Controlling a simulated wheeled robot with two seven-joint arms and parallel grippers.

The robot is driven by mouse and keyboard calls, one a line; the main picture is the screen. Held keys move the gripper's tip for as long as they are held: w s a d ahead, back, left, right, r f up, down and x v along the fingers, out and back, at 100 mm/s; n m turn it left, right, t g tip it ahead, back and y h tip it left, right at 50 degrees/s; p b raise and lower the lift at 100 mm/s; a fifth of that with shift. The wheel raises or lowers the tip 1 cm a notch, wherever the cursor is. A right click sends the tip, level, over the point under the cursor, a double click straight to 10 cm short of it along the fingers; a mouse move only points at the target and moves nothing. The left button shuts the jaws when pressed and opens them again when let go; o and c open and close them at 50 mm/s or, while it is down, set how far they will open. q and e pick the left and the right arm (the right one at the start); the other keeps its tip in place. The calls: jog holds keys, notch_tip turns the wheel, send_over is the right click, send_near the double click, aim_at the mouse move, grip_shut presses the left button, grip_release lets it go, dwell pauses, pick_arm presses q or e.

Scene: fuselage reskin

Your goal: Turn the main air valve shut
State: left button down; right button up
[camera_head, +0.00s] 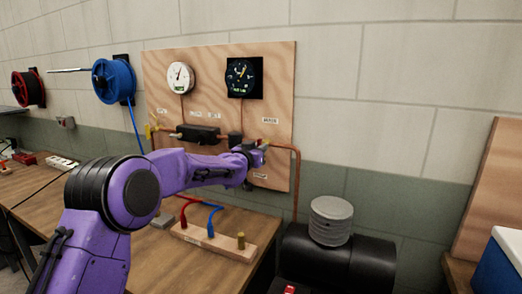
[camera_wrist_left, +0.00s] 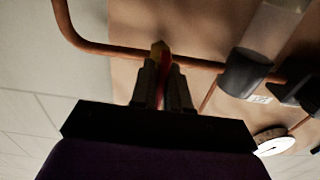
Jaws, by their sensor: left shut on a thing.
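The main air valve has a brass body (camera_wrist_left: 157,50) on a copper pipe and a red handle (camera_wrist_left: 166,72), both showing in the left wrist view. My left gripper (camera_wrist_left: 163,88) is shut on the red handle, one dark finger on each side of it. In the head view my left gripper (camera_head: 256,156) is at the right part of the wooden board (camera_head: 218,78), just below the MAIN label (camera_head: 271,121). The gripper and wrist hide most of the valve there. I cannot tell the handle's exact angle to the pipe. My right gripper is not in view.
A white gauge (camera_head: 180,77) and a black gauge (camera_head: 241,76) sit on the board. The copper pipe (camera_head: 297,180) bends down towards a black tank (camera_head: 340,262). A wooden block (camera_head: 215,240) with red and blue hoses lies on the bench below my arm.

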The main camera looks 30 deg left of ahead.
pick_arm(q)
jog(key=shift+r, duration=0.4)
jog(key=c, duration=1.2)
grip_release()
jog(key=shift+w+f, duration=0.1)
jog(key=shift+f, duration=0.1)
jog(key=shift+s+f, duration=0.15)
jog(key=shift+s, duration=0.05)
jog(key=s+b, duration=0.4)
jog(key=s, duration=0.6)
jog(key=shift+d, duration=0.3)
jog(key=shift+d, duration=0.1)
